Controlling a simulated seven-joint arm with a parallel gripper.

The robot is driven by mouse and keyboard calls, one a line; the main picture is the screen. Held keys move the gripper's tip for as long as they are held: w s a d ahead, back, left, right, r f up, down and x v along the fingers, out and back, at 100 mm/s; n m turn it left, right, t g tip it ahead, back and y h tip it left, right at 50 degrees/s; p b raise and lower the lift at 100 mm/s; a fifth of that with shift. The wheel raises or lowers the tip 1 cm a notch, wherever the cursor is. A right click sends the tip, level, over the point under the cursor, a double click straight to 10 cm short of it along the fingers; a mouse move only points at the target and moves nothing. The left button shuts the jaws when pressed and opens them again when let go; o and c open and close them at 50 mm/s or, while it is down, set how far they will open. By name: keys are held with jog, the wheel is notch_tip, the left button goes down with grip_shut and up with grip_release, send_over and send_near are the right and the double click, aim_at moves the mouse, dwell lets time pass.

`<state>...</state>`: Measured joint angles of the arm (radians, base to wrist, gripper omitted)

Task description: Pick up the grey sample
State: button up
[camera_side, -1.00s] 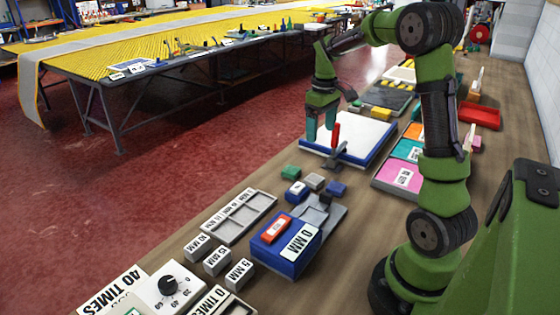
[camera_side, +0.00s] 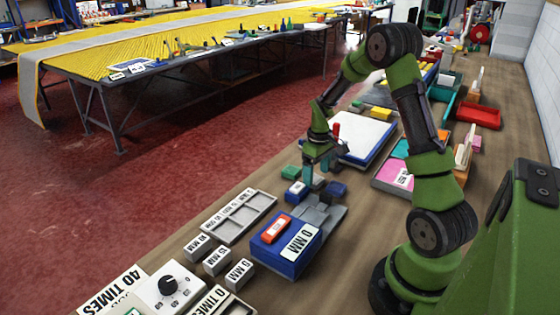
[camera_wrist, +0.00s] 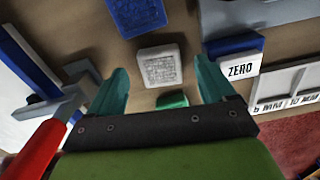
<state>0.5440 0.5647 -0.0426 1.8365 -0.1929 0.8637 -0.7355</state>
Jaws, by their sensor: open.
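The grey sample (camera_wrist: 160,66) is a small pale block with a textured top. It lies on the bench, just beyond the fingertips and roughly centred between them in the wrist view. In the side view the grey sample (camera_side: 318,183) is partly hidden by the fingers. My gripper (camera_side: 315,175) is low over the small blocks, with its teal fingers pointing down. In the wrist view my gripper (camera_wrist: 162,80) is open with nothing between its jaws. Whether a finger touches the sample cannot be told.
Close around are a blue sample (camera_wrist: 138,17), a green sample (camera_wrist: 172,100) and a blue block labelled ZERO (camera_wrist: 236,62). A red-handled tool (camera_wrist: 42,145) is at the left. A blue 0 MM block (camera_side: 272,258) and a grey compartment tray (camera_side: 240,218) stand nearer the side camera.

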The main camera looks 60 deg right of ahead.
jog(key=shift+f, duration=0.95)
jog(key=shift+c, duration=0.2)
